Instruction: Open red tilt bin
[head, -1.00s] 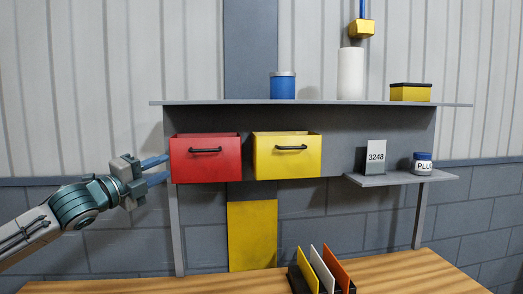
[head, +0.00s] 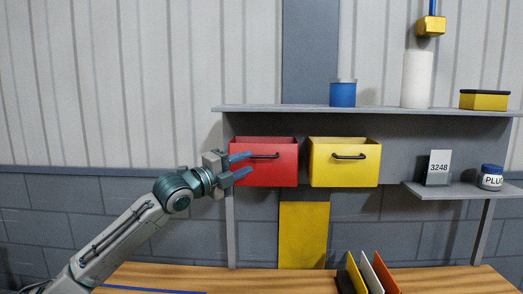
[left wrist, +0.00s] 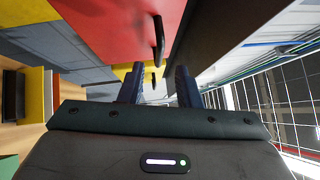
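The red tilt bin (head: 272,172) hangs under the shelf, left of the yellow bin, with a dark bar handle (head: 264,156) on its front. Its front looks upright. My left gripper (head: 246,168) is in front of the bin's left part with its two blue fingers apart, pointing right toward the handle. In the left wrist view the red bin (left wrist: 112,22) fills the upper left, and its dark handle (left wrist: 158,40) shows ahead of the open fingers (left wrist: 157,86). Nothing is between the fingers. My right gripper is not in view.
The yellow bin (head: 332,172) hangs close on the right. The shelf (head: 380,109) above carries a blue can (head: 342,94), a white cylinder (head: 416,80) and a yellow box (head: 484,100). A side ledge (head: 455,192) holds a number card and a jar. Dividers (head: 372,274) stand on the wooden table.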

